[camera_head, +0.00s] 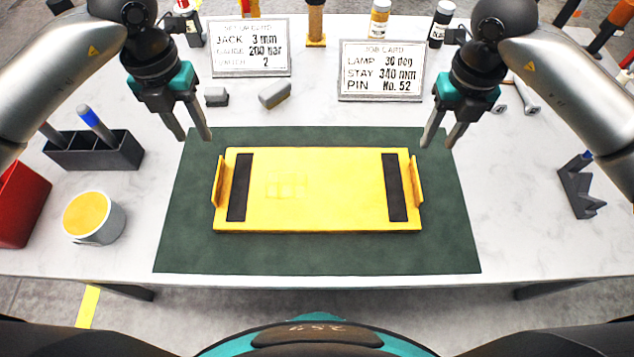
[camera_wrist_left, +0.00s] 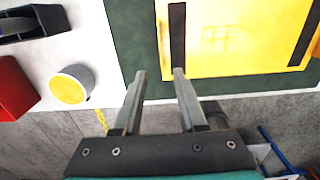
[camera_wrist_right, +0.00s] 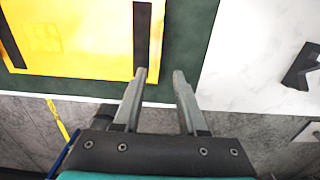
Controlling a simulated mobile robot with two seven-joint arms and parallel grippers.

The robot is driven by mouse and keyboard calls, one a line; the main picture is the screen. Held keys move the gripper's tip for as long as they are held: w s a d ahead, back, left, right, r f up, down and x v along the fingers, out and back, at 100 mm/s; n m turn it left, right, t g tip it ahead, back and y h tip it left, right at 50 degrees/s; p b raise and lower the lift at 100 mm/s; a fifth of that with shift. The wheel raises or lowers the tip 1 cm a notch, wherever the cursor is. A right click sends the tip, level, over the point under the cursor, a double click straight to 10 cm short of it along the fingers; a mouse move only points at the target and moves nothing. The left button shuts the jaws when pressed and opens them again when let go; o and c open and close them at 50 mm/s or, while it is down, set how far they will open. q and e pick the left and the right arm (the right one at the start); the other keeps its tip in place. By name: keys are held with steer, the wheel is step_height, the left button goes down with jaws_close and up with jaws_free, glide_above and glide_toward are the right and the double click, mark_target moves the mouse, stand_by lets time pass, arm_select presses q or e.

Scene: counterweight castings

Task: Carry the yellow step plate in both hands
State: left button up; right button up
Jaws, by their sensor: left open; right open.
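The yellow step plate (camera_head: 317,190) lies flat on a dark green mat (camera_head: 317,258) in the middle of the table. It has a black strip near each end and a raised yellow lip at its left and right edges. It also shows in the left wrist view (camera_wrist_left: 240,40) and the right wrist view (camera_wrist_right: 80,35). My left gripper (camera_head: 194,138) is open and empty, above the plate's far left side. My right gripper (camera_head: 437,146) is open and empty, above its far right side. Neither gripper touches the plate.
Two sign cards (camera_head: 250,48) (camera_head: 381,70) stand behind the mat, with two grey blocks (camera_head: 216,97) (camera_head: 274,94) nearby. At left are a dark holder (camera_head: 95,152), a red bin (camera_head: 20,205) and a yellow-topped can (camera_head: 94,217). A dark bracket (camera_head: 579,188) lies at right.

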mark_target(418, 177)
arm_select(q)
step_height(418, 177, down, 14)
steer(key=shift+f, duration=0.15)
arm_select(e)
step_height(418, 177, down, 14)
steer(key=shift+f, duration=0.15)
arm_select(q)
steer(key=shift+c, duration=0.3)
arm_select(e)
steer(key=shift+c, duration=0.3)
arm_select(q)
jaws_close()
arm_select(e)
jaws_close()
steer(key=shift+w, duration=0.1)
